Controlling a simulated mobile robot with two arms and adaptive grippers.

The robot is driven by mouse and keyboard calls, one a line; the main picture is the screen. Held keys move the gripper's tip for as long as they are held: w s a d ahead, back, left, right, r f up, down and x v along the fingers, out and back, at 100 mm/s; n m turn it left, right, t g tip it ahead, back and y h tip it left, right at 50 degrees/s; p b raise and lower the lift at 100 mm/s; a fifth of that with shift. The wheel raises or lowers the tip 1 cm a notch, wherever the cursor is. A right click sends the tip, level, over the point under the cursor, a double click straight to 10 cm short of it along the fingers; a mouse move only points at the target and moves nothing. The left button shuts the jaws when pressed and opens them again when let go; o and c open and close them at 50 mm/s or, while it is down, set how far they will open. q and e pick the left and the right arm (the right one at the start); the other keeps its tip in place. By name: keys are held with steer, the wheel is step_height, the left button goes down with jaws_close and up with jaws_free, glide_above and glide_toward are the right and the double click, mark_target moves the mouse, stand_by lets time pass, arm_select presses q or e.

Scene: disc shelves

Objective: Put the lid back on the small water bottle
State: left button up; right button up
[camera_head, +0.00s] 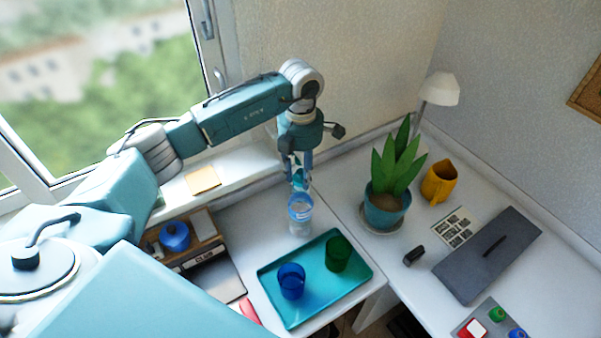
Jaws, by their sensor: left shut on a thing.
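The small water bottle (300,222) stands upright on the white desk, just behind the teal tray. It is clear, with a blue band around its upper part. My left gripper (300,184) points down directly above the bottle's mouth, with its fingers close together. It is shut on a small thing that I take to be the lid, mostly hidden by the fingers. I cannot tell whether the lid touches the bottle's rim. My right gripper is not in view.
The teal tray (330,303) holds a blue cup (291,281) and a green cup (338,254). A potted plant (387,206) stands right of the bottle, with a yellow mug (439,182) beyond it. A blue pot (175,236) is at left. Bare desk surrounds the bottle.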

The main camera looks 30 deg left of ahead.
arm_select(q)
steer(key=shift+f+b, duration=0.2)
steer(key=shift+b, duration=0.25)
stand_by(1.0)
stand_by(0.3)
steer(key=o, duration=1.3)
steer(key=shift+r, duration=0.15)
steer(key=shift+r+p, duration=2)
steer(key=shift+r, duration=1.4)
